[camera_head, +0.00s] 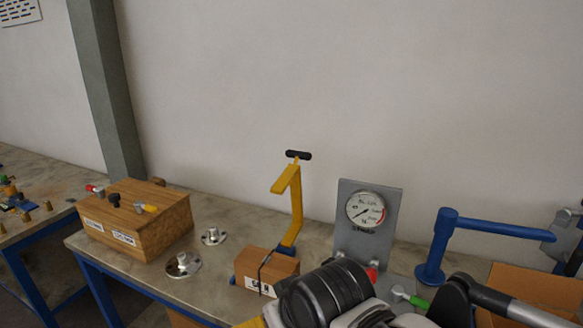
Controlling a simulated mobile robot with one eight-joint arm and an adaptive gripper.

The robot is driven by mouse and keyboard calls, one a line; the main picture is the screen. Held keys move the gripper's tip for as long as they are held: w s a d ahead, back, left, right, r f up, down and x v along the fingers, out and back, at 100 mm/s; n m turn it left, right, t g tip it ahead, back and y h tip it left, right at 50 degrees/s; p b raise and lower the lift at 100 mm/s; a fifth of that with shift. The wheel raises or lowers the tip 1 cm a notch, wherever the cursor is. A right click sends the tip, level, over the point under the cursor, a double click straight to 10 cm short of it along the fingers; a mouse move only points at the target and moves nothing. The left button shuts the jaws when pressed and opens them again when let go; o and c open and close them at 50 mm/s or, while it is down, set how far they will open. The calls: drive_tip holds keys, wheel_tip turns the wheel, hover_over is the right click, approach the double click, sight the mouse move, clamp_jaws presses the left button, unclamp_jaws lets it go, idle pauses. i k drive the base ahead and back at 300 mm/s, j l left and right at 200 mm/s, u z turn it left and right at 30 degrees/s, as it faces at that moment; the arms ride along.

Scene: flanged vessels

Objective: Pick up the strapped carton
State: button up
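The strapped carton (253,267) is a small brown box with a dark strap over it and a white printed label on its front. It sits on the workbench near the front edge, at the foot of a yellow clamp. Dark and grey parts of my arm fill the bottom right foreground and come up close to the carton's right side in the picture. I cannot make out my gripper's fingers in this view.
The yellow clamp (295,205) stands behind the carton. A gauge on a grey plate (368,212) and a blue post with an arm (438,245) stand to the right. A wooden box (160,228) and two metal flanges (183,264) lie left on the workbench (225,285).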

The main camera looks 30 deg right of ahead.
sight(257, 268)
drive_tip(key=i+j+z, duration=0.3)
drive_tip(key=z, duration=0.15)
drive_tip(key=i+j+z, duration=0.2)
drive_tip(key=j+z, duration=0.25)
drive_tip(key=i+j+z, duration=0.15)
drive_tip(key=j+z, duration=1.25)
drive_tip(key=j, duration=0.2)
drive_tip(key=k+j+z, duration=0.1)
drive_tip(key=j+z, duration=0.35)
drive_tip(key=k+j+z, duration=0.2)
drive_tip(key=j+z, duration=0.25)
drive_tip(key=k+j+z, duration=0.25)
drive_tip(key=j+z, duration=0.25)
